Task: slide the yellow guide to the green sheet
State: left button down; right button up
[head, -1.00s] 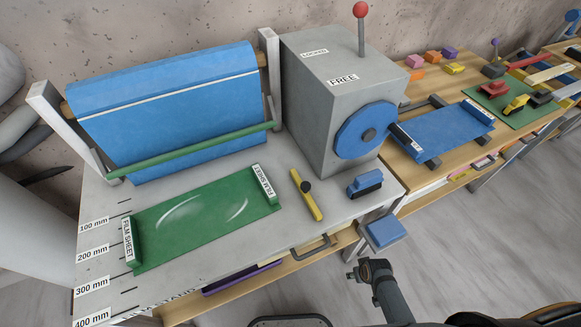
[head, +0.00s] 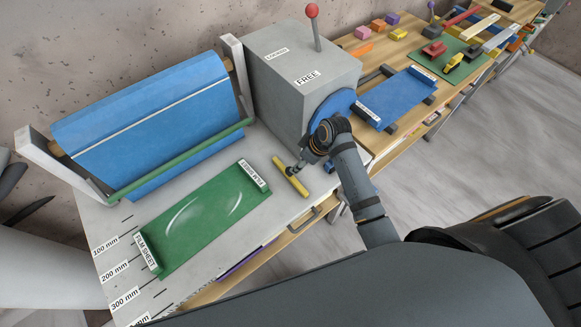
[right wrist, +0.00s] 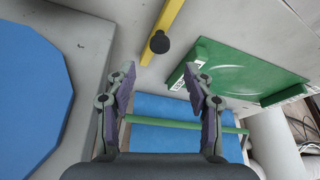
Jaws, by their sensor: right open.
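The yellow guide (head: 290,178) is a short bar with a dark knob, lying on the grey slab to the right of the green sheet (head: 205,222), with a gap between them. The sheet lies flat, with raised ends labelled FILM SHEET. My right gripper (head: 299,167) is over the guide at its knob. In the right wrist view its fingers (right wrist: 160,82) are spread and empty, with the knob (right wrist: 159,42) of the guide (right wrist: 172,18) beyond the tips. The green sheet (right wrist: 240,70) is also there, to the right. My left gripper is not in view.
A blue roll (head: 150,125) with a green bar (head: 185,160) stands behind the sheet. The slab between guide and sheet is clear.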

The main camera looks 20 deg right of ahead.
aim_at(290, 174)
jog(key=p+x, duration=0.1)
jog(key=x, duration=0.7)
jog(key=shift+w+a, duration=0.1)
jog(key=shift+w, duration=0.05)
jog(key=shift+f, duration=0.35)
grip_shut()
